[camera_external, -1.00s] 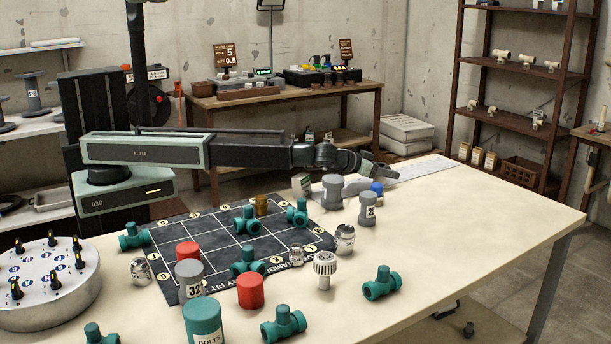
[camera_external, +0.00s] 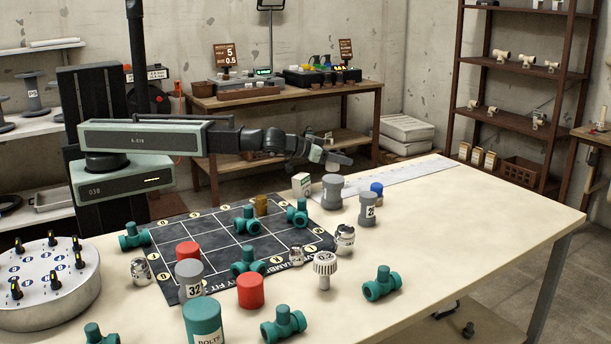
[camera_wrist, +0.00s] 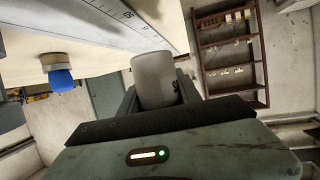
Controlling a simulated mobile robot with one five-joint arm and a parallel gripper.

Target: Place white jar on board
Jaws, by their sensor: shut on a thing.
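My gripper (camera_external: 338,160) is raised over the far part of the table, beyond the right back corner of the board. In the wrist view a pale grey-white cylinder, the white jar (camera_wrist: 153,80), sits between the two fingers, which are shut on it. In the external view a small pale shape shows just under the fingers; I cannot tell how much of the jar that is. The board (camera_external: 213,222) is a dark mat with a white grid and round yellowish markers along its edges. It lies flat on the table to the left of my gripper.
Teal pipe fittings (camera_external: 247,220), red cylinders (camera_external: 250,291) and a grey jar marked 32 (camera_external: 188,276) stand on or around the board. A taller grey jar (camera_external: 332,192) and a blue-topped piece (camera_external: 376,188) stand near my gripper.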

